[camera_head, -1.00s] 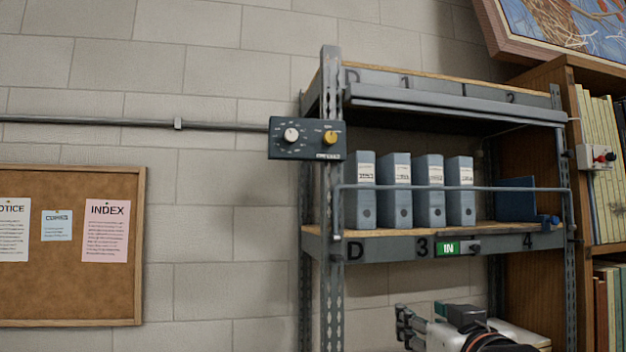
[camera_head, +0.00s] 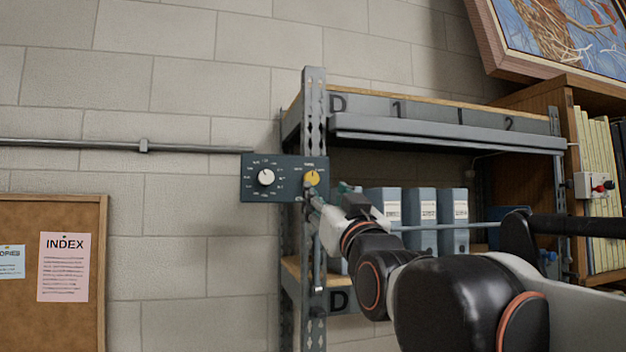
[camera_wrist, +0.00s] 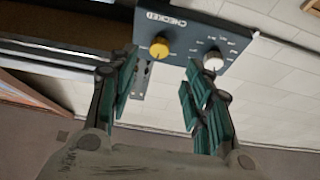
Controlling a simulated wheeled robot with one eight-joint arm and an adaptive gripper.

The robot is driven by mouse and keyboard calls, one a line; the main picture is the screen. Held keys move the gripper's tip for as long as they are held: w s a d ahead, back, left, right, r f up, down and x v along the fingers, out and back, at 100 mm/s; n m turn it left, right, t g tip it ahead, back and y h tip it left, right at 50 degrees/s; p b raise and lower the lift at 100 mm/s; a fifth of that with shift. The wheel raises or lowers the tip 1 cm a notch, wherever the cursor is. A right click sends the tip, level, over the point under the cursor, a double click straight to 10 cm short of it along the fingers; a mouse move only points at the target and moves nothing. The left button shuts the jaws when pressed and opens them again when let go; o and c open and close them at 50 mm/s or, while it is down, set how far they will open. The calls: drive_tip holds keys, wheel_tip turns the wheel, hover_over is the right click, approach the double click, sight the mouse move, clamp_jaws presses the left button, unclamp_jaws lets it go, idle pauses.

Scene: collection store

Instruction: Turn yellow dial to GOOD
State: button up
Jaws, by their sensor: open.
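The yellow dial (camera_head: 312,178) sits at the right end of a dark control box (camera_head: 254,190) fixed at the shelf's left upright. A white dial (camera_head: 266,177) is to its left. In the wrist view, turned about, the yellow dial (camera_wrist: 159,47) lies ahead of the fingers and the white dial (camera_wrist: 213,61) is to its right. My gripper (camera_wrist: 160,80) is open, its green-padded fingers apart with nothing between them. In the head view my gripper (camera_head: 318,200) is just below and right of the yellow dial; contact cannot be made out. The small dial markings are too small to read.
A metal rack (camera_head: 314,110) holds several blue-grey binders (camera_head: 428,215) behind my arm. A rail (camera_head: 455,229) crosses the rack's front. A switch box (camera_head: 594,185) with a red knob is at right. A cork board (camera_head: 85,235) hangs at left.

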sight(313, 180)
drive_tip(key=p+x, duration=0.2)
drive_tip(key=x, duration=0.7)
clamp_jaws()
